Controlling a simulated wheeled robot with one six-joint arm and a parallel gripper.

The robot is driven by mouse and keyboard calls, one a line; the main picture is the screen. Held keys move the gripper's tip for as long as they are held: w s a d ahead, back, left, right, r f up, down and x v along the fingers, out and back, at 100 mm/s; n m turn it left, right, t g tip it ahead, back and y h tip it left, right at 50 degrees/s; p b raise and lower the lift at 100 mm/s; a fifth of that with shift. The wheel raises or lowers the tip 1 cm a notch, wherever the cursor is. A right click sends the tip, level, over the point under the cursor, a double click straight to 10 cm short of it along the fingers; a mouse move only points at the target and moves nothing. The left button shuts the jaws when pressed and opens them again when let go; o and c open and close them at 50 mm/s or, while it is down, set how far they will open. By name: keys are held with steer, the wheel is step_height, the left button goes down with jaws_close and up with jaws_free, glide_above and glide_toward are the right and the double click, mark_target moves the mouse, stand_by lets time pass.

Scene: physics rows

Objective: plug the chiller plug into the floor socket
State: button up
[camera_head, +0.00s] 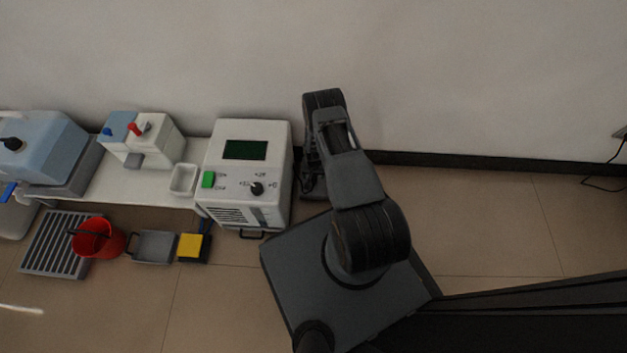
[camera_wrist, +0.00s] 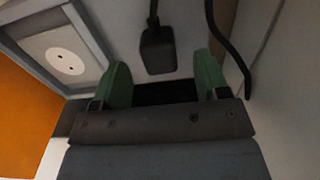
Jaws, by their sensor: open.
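In the wrist view a black plug (camera_wrist: 157,51) with a cord running up from it lies between and just beyond the green fingertips of my gripper (camera_wrist: 162,72). My gripper is open and does not hold the plug. A pale socket plate with a white round face and two dark holes (camera_wrist: 66,62) sits in a grey frame at the upper left of the wrist view. In the head view a white unit with a dark green screen (camera_head: 247,184), likely the chiller, stands left of my arm. My arm hides the plug, the floor socket and my gripper there.
A black cable (camera_wrist: 226,52) hangs right of the plug. An orange surface (camera_wrist: 28,112) is at the wrist view's left. A red bucket (camera_head: 98,240), a grey tray (camera_head: 155,247) and a yellow block (camera_head: 190,246) are on the floor. Open floor (camera_head: 490,222) lies to the right.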

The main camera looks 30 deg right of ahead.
step_height(320, 180, down, 2)
steer(key=shift+f+b, duration=0.2)
steer(key=shift+b, duration=0.1)
steer(key=c, duration=1)
steer(key=shift+o, duration=0.2)
steer(key=shift+r, duration=0.15)
steer(key=shift+r, duration=0.25)
step_height(320, 180, up, 3)
steer(key=shift+s+r+p, duration=0.1)
steer(key=shift+r+p, duration=0.05)
steer(key=shift+p, duration=0.95)
steer(key=s+d+r+p, duration=0.3)
steer(key=s+r+p, duration=0.3)
steer(key=s+r, duration=0.3)
steer(key=s, duration=0.4)
steer(key=shift+s+d+p, duration=0.15)
steer(key=shift+s+p, duration=0.05)
steer(key=shift+p, duration=0.1)
